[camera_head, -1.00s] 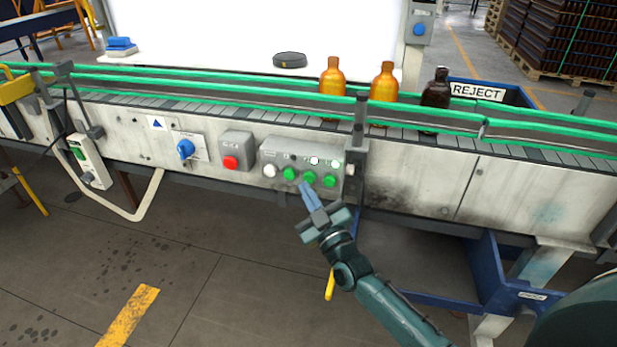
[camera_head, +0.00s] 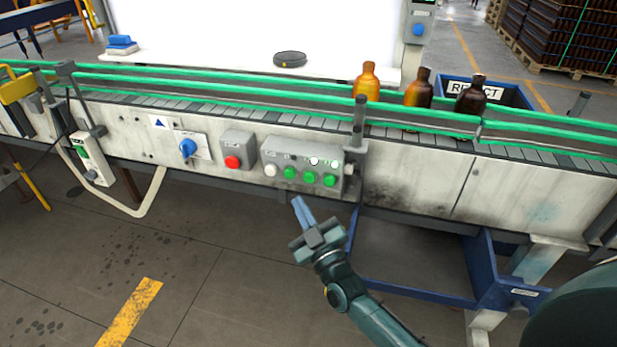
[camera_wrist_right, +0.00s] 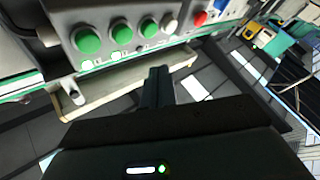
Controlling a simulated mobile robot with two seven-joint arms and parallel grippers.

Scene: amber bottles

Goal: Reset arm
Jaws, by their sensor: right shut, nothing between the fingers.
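My right gripper (camera_head: 303,211) is shut and empty. In the head view it is in front of the conveyor, just below the grey button box (camera_head: 269,157) and apart from it. The box has a white button and three green buttons. In the right wrist view my shut fingers (camera_wrist_right: 158,85) point toward the area below the green buttons (camera_wrist_right: 121,34). Three bottles stand on the conveyor: an amber one (camera_head: 367,84), a darker amber one (camera_head: 418,90) and a dark brown one (camera_head: 470,96). My left gripper is not in view.
The conveyor (camera_head: 420,175) with green rails crosses the view. A red button (camera_head: 233,162) and a blue knob (camera_head: 187,148) are left of the button box. A blue bin labelled REJECT (camera_head: 515,95) stands behind the belt. A blue-framed tray (camera_head: 415,290) is below. The floor at left is open.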

